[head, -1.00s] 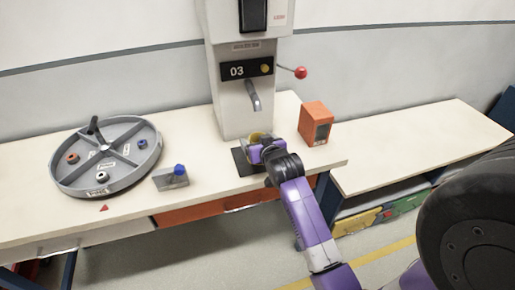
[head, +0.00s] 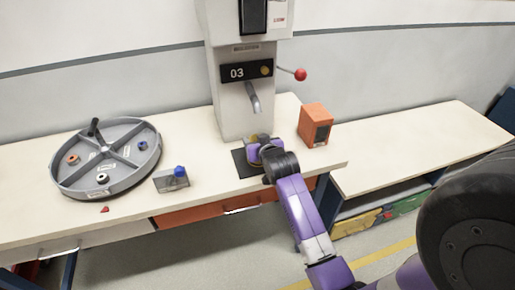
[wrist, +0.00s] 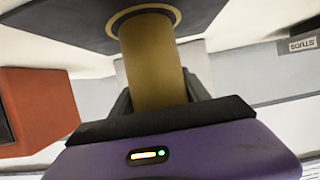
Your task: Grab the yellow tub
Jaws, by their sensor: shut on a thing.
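The yellow tub (wrist: 152,65) is a mustard-yellow cylinder in the middle of the wrist view. My gripper (wrist: 158,95) has a dark finger on each side of it and is shut on it. The tub's far end has a paler rim and lies against or close to a dark pad (wrist: 210,18); I cannot tell whether they touch. In the head view, my purple gripper (head: 262,150) is over the black pad (head: 239,163) in front of the machine. It hides most of the tub there.
The grey machine marked 03 (head: 236,105) stands right behind my gripper, its spout (head: 253,97) above. An orange box (head: 315,125) is to the right. A small block with a blue knob (head: 180,172) and a round divided tray (head: 105,190) are to the left.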

